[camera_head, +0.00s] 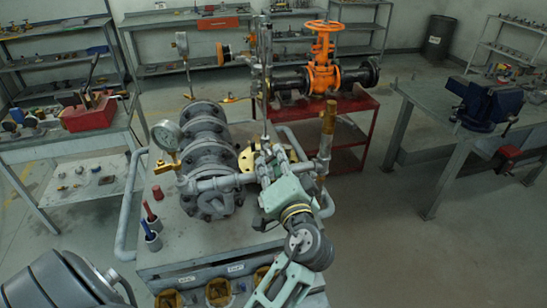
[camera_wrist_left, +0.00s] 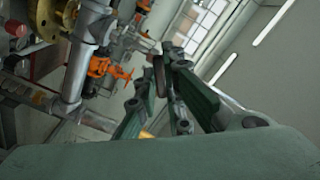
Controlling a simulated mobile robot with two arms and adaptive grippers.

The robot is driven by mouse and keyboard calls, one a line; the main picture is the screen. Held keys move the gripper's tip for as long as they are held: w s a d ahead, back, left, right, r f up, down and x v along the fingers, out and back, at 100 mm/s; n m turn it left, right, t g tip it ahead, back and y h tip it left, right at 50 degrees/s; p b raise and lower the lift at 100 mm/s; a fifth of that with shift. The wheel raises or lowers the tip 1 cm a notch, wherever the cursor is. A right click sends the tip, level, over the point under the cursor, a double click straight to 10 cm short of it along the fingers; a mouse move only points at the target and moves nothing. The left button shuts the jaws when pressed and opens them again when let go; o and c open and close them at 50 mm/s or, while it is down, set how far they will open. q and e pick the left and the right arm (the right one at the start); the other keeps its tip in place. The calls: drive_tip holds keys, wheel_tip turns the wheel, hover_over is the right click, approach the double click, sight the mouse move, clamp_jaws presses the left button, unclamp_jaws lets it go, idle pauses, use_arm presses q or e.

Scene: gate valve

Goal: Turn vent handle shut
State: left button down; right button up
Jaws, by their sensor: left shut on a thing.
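My left gripper (camera_head: 268,155) is at the grey pipework on the front bench, beside the vertical pipe with a brass top. It is shut, with its green fingers close together. In the left wrist view the fingertips (camera_wrist_left: 167,58) close around a thin dark piece (camera_wrist_left: 158,73), which appears to be the vent handle. The fingers hide most of the handle, so its angle cannot be told. The grey flanged valve body (camera_head: 207,160) stands to the left of the gripper. My right gripper is not in view.
A pressure gauge (camera_head: 166,135) stands left of the pipework. An orange handwheel valve (camera_head: 323,60) sits on a red stand behind. Red and blue tools (camera_head: 150,225) stand in holders at the bench's left edge. A bench with a blue vise (camera_head: 488,105) is at right. Open floor lies between.

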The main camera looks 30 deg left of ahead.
use_arm(q)
drive_tip(key=m+p, duration=0.2)
drive_tip(key=m, duration=0.1)
drive_tip(key=shift+r+m, duration=0.15)
drive_tip(key=shift+m, duration=0.25)
drive_tip(key=shift+m+p, duration=1.05)
drive_tip(key=shift+m, duration=0.65)
drive_tip(key=c, duration=1.9)
unclamp_jaws()
drive_tip(key=shift+o, duration=0.2)
